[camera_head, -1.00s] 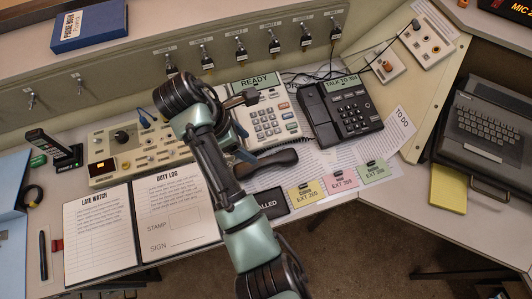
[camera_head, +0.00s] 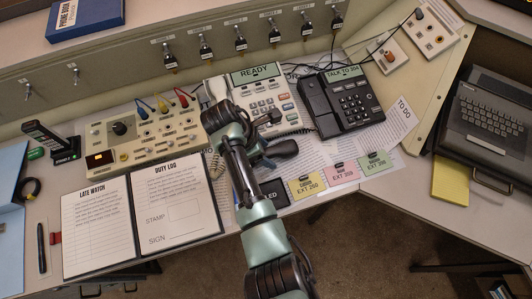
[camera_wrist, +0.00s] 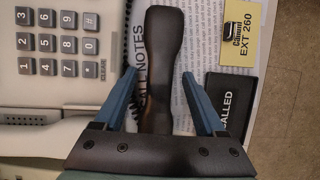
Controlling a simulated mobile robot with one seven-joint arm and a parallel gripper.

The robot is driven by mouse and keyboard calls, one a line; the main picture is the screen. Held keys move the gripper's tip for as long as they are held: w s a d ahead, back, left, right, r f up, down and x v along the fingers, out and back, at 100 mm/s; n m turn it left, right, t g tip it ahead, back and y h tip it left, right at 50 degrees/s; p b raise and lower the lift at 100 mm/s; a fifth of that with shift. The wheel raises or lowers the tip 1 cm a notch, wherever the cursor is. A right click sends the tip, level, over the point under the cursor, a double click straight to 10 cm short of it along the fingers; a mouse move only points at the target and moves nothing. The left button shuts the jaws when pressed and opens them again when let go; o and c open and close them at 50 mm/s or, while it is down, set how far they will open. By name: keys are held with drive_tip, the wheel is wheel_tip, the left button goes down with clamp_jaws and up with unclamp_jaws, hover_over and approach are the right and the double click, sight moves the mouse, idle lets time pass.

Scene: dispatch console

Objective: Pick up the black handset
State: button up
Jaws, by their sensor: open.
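The loose black handset (camera_head: 284,149) lies on papers in front of the cream desk phone (camera_head: 265,105), partly hidden by my arm in the head view. In the wrist view the black handset (camera_wrist: 163,45) runs lengthwise between the two blue fingers of my gripper (camera_wrist: 158,75). One finger is on each side, with a gap to the handset visible on both sides. My gripper is open and holds nothing. In the head view my gripper (camera_head: 262,156) is mostly hidden behind my own arm.
A black phone (camera_head: 345,101) with its own handset stands to the right. A black "called" tray (camera_head: 274,193) and yellow card (camera_head: 307,185) lie close by. A control box (camera_head: 145,136) and open duty log (camera_head: 176,200) are to the left. A coiled cord runs beside the loose handset.

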clamp_jaws()
idle(0.4)
